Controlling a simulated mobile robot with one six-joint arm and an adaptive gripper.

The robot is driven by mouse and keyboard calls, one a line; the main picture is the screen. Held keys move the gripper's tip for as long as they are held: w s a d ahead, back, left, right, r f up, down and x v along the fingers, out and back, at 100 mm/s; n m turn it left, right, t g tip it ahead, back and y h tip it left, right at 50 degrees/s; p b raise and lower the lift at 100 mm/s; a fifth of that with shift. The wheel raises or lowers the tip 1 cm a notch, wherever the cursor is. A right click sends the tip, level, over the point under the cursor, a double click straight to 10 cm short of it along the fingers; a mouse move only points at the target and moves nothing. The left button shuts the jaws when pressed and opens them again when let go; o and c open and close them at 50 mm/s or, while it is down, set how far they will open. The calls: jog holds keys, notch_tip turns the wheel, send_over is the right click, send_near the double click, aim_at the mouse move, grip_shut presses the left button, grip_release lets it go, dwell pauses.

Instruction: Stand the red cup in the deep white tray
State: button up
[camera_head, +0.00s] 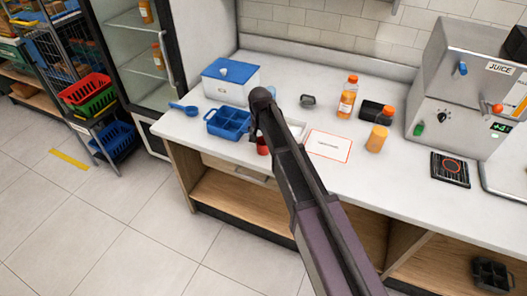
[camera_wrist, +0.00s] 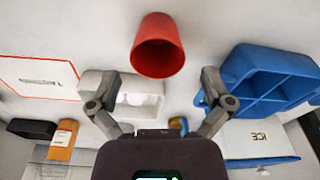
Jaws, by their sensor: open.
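The red cup (camera_wrist: 158,40) is at the top middle of the wrist view, its open mouth facing the camera. In the head view it shows partly (camera_head: 262,146) beside my arm, near the counter's front edge. My gripper (camera_wrist: 160,74) is open and empty, its fingers spread wide, with the cup beyond the gap between the fingertips. The white tray (camera_wrist: 92,80) is at left in the wrist view, partly behind the left finger. Pale round shapes show inside it, too unclear to name. In the head view my arm hides most of the tray (camera_head: 299,128).
A blue divided tray (camera_head: 228,124) stands left of the cup, close by the right finger in the wrist view (camera_wrist: 268,82). A red-bordered mat (camera_head: 328,146) lies right of the white tray. Bottles (camera_head: 347,98), an ice box (camera_head: 231,82) and a juicer (camera_head: 455,110) stand farther off.

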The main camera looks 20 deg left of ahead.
jog(key=shift+f, duration=0.45)
jog(key=shift+w+b, duration=0.1)
jog(key=shift+b, duration=0.2)
jog(key=shift+w+f+b, duration=0.2)
jog(key=shift+f+b, duration=0.65)
jog(key=shift+w+f+b, duration=0.15)
jog(key=shift+f+b, duration=0.65)
jog(key=shift+f, duration=0.05)
jog(key=shift+w+f+b, duration=0.2)
jog(key=shift+f+b, duration=0.65)
jog(key=c, duration=0.8)
jog(key=shift+r, duration=0.15)
notch_tip(320, 180, up, 4)
jog(key=p, duration=0.3)
jog(key=shift+f+p, duration=0.25)
jog(key=shift+p, duration=0.1)
jog(key=s+d+r+p, duration=0.1)
jog(key=s+d, duration=0.7)
jog(key=s, duration=0.5)
jog(key=shift+s+d+r, duration=0.15)
jog(key=shift+s+d, duration=0.1)
jog(key=shift+s, duration=0.1)
